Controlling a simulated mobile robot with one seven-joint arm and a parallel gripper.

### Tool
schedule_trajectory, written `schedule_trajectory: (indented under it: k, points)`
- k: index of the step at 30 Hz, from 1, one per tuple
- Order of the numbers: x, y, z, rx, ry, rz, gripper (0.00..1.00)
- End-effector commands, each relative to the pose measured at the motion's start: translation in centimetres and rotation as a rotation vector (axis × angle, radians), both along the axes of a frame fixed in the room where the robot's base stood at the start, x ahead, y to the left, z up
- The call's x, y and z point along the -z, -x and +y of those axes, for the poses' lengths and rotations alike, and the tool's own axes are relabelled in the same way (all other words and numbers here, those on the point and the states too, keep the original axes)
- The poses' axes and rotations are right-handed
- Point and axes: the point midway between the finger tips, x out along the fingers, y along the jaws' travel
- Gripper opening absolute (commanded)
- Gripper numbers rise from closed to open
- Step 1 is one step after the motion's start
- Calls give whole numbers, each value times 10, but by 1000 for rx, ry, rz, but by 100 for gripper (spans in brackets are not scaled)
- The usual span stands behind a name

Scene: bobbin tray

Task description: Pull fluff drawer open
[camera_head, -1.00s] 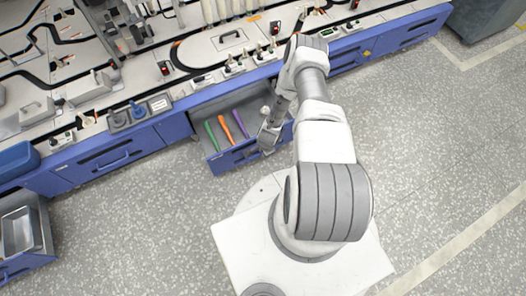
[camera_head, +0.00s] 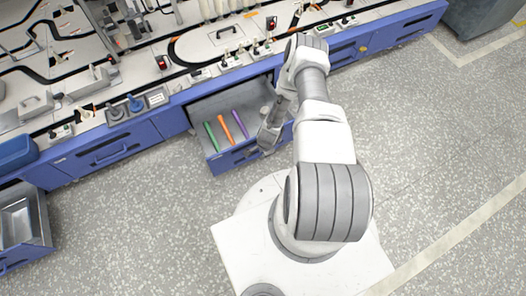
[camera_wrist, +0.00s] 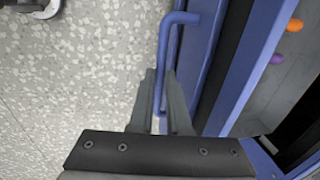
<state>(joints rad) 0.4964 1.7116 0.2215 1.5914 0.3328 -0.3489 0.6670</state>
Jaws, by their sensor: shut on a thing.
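The blue-fronted drawer (camera_head: 222,163) stands well out from the bench, with its grey inside in view. A green, an orange and a purple piece lie in it. My gripper (camera_head: 266,146) is at the right part of the drawer front. In the wrist view my gripper (camera_wrist: 164,98) has its fingers shut on the blue bar handle (camera_wrist: 173,45). The handle runs along the outside of the drawer front (camera_wrist: 212,85). My wrist and arm hide the drawer's right end in the head view.
The workbench (camera_head: 200,78) carries tracks, levers and fittings above the drawer. A closed blue drawer (camera_head: 108,153) is to the left. Another open blue drawer (camera_head: 30,245) stands out at the far left. The speckled floor (camera_head: 130,220) in front is clear.

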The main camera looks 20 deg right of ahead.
Motion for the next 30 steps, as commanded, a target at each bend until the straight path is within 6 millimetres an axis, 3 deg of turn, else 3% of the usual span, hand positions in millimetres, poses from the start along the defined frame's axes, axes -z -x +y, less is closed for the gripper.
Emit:
schedule_trajectory:
  k: [2,3,8,16,20,30]
  points:
    - [0,0,-1,1,2,0,0]
    - [0,0,-1,0,2,0,19]
    - [0,0,-1,0,2,0,45]
    - [-1,0,0,0,1,0,45]
    - [-10,1,-1,1,1,-1,45]
    - [-86,15,-2,0,1,-1,45]
